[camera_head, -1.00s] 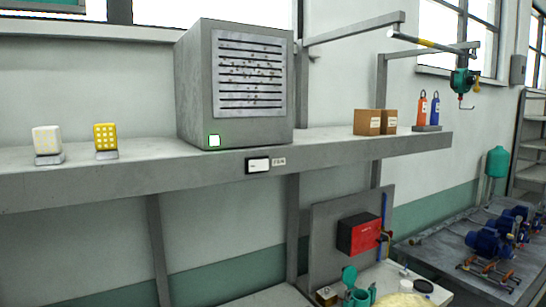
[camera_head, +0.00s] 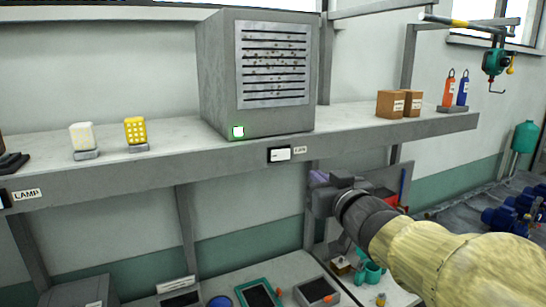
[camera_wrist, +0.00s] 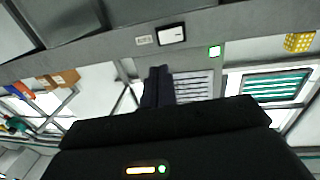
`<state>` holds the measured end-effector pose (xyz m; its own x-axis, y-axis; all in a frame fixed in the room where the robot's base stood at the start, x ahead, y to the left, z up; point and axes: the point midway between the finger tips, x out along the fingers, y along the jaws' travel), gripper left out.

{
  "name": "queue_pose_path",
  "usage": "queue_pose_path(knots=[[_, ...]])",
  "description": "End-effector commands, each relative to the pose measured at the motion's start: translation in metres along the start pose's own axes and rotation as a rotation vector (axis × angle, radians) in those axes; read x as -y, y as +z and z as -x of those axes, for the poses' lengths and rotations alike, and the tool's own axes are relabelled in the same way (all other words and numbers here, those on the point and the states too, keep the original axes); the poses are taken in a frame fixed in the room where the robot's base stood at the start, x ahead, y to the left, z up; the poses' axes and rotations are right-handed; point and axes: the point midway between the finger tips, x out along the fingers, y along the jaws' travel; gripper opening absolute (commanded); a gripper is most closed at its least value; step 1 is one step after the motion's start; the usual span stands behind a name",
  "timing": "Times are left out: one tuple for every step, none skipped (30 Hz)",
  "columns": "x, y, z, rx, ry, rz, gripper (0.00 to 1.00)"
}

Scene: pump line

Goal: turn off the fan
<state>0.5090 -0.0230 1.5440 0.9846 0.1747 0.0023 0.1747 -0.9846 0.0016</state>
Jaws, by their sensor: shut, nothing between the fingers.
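The fan (camera_head: 218,75) is a grey box with a slotted, dark-speckled front panel, standing on a long grey shelf. A small light (camera_head: 238,132) at its lower front corner is white with a green edge. The fan switch (camera_head: 280,154) is a white rocker in a black frame on the shelf's front edge, beside a small label. It also shows in the wrist view (camera_wrist: 172,33), beyond my fingertips. My gripper (camera_head: 318,180) is shut and empty, below and to the right of the switch, apart from it. Its closed fingers (camera_wrist: 157,78) show dark in the wrist view.
A second switch (camera_head: 4,199) labelled LAMP is at the far left of the shelf edge (camera_head: 120,172). A white block (camera_head: 83,137), a yellow block (camera_head: 136,131), cardboard boxes (camera_head: 391,104) and small bottles (camera_head: 449,90) stand on the shelf. A lower bench holds several items.

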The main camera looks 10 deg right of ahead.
Motion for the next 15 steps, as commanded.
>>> queue_pose_path(knots=[[0.0,0.0,-0.005,0.003,0.0,-0.002,0.0],[0.0,0.0,-0.008,0.003,0.0,-0.002,0.0],[-0.001,0.0,-0.013,0.003,0.0,-0.002,0.0],[-0.001,0.0,-0.017,0.004,0.0,-0.003,0.0],[0.0,0.0,-0.022,0.004,-0.001,-0.003,0.0],[0.0,-0.001,-0.028,0.004,0.0,-0.003,0.0],[-0.001,-0.001,-0.032,0.004,0.0,-0.003,0.0],[-0.001,-0.001,-0.037,0.004,0.0,-0.003,0.0],[0.0,-0.001,-0.043,0.004,-0.001,-0.003,0.0],[-0.001,0.0,-0.048,0.004,0.0,-0.004,0.0],[-0.001,-0.001,-0.052,0.004,0.0,-0.003,0.0],[-0.001,-0.001,-0.059,0.003,0.0,-0.003,0.0],[-0.001,-0.001,-0.063,0.004,0.0,-0.003,0.0],[0.0,-0.001,-0.068,0.004,-0.001,-0.004,0.0],[0.0,-0.001,-0.074,0.003,0.0,-0.004,0.0]])
